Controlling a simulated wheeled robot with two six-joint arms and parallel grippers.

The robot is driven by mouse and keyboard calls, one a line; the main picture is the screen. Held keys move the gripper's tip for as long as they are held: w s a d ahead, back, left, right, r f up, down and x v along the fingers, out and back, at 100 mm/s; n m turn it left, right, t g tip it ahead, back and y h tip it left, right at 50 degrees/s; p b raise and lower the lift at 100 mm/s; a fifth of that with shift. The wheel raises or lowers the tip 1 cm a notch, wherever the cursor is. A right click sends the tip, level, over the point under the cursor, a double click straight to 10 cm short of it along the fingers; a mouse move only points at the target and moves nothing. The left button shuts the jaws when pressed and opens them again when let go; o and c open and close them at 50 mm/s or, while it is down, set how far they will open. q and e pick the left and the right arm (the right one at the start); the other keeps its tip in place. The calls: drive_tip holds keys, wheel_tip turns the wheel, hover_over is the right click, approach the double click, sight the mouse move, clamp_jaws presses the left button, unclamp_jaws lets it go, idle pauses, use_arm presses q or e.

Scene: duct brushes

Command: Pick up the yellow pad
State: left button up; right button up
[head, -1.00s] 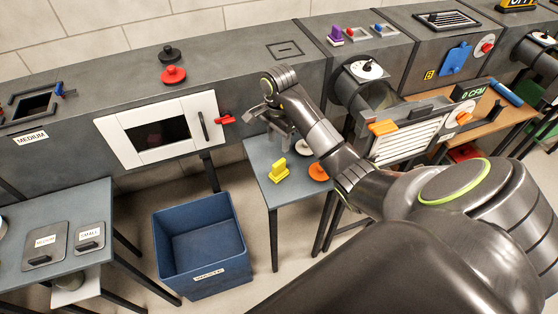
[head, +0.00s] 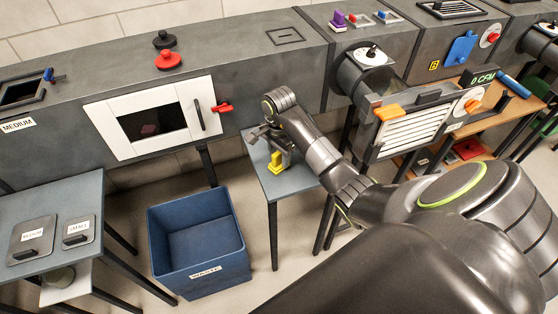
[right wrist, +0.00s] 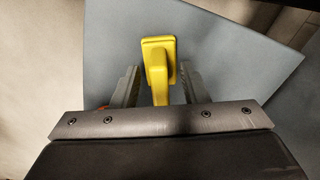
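The yellow pad (head: 275,165) stands on the small grey-blue table (head: 268,195) below the duct. In the right wrist view the pad (right wrist: 158,62) has a flat plate and a raised handle, and the handle lies between my two fingers. My right gripper (head: 276,150) is over the pad. In the right wrist view the right gripper (right wrist: 157,82) is open, with a gap visible at the sides of the handle. The table top (right wrist: 225,50) fills most of that view. My left gripper is not in view.
A blue waste bin (head: 200,245) stands on the floor left of the table. The white-framed duct window (head: 152,120) with a red latch (head: 222,107) is behind. A red knob pad (head: 169,60) sits on the duct. A left table (head: 60,205) holds labelled covers.

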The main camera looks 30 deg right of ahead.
drive_tip(key=shift+f, duration=0.3)
clamp_jaws()
wheel_tip(320, 180, up, 6)
drive_tip(key=shift+w+f, duration=0.1)
drive_tip(key=shift+f, duration=0.15)
wheel_tip(320, 180, up, 3)
drive_tip(key=p, duration=0.3)
drive_tip(key=shift+r+p, duration=0.15)
drive_tip(key=shift+p, duration=0.15)
drive_tip(key=shift+r+p, duration=0.65)
